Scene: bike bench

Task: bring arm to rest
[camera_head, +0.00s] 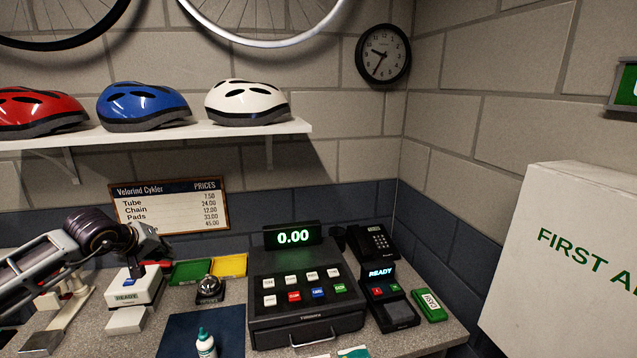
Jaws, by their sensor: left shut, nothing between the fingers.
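My left arm comes in from the left edge, and my left gripper (155,252) hangs over the left part of the counter. My right gripper is not in view.
The counter holds green and yellow trays (195,271), a bell (209,289), a dark blue mat (200,335) with a bottle (205,343), a cash register (305,290), a card terminal (390,300) and a telephone (372,242). A helmet shelf (200,132) and a price board (170,205) stand behind.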

